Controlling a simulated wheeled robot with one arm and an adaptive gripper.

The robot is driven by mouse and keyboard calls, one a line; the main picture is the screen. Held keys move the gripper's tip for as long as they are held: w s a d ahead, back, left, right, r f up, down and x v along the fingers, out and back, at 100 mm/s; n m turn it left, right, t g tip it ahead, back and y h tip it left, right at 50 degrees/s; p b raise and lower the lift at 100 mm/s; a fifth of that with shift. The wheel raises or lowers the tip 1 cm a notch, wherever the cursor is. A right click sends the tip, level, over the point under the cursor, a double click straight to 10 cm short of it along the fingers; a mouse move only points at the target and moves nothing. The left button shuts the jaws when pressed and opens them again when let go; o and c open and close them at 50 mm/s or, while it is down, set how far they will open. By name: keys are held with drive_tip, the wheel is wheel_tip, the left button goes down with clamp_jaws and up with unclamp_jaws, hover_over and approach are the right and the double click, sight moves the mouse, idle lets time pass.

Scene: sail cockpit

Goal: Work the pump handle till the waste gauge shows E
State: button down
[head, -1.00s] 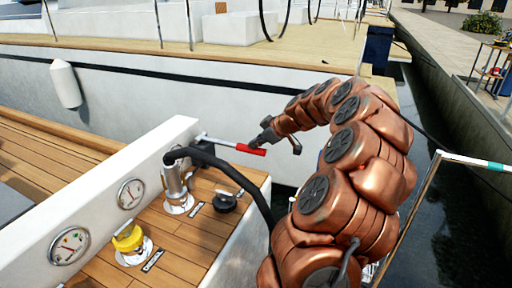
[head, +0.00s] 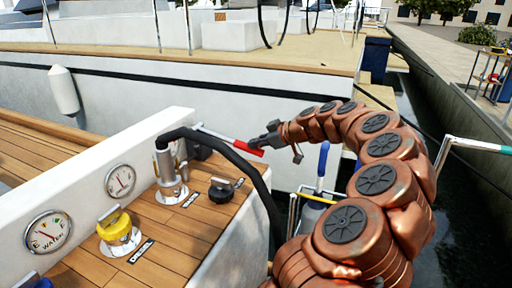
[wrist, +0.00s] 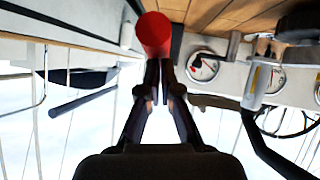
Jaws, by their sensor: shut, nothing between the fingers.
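The pump handle is a pale metal lever with a red grip (head: 249,148), sticking out to the right past the end of the white cockpit wall in the head view. My gripper (head: 258,142) is at the outer end of the grip. In the wrist view, the fingers (wrist: 160,63) are shut and empty, with their tips against or just short of the grip's round red end (wrist: 153,36).
A silver fitting (head: 170,172) with a thick black hose (head: 228,153) stands by the wall. A yellow cap (head: 114,224) and a black cap (head: 221,190) sit on the teak ledge. A blue-handled item (head: 322,167) stands beside my arm. Water lies to the right.

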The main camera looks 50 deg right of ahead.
drive_tip(key=shift+a+f, duration=0.2)
drive_tip(key=shift+f, duration=0.5)
drive_tip(key=s+d+r, duration=0.1)
drive_tip(key=s+r, duration=0.8)
drive_tip(key=r, duration=0.1)
drive_tip(key=shift+d+r, duration=0.25)
drive_tip(key=shift+r, duration=0.1)
drive_tip(key=shift+s, duration=0.1)
idle(1.0)
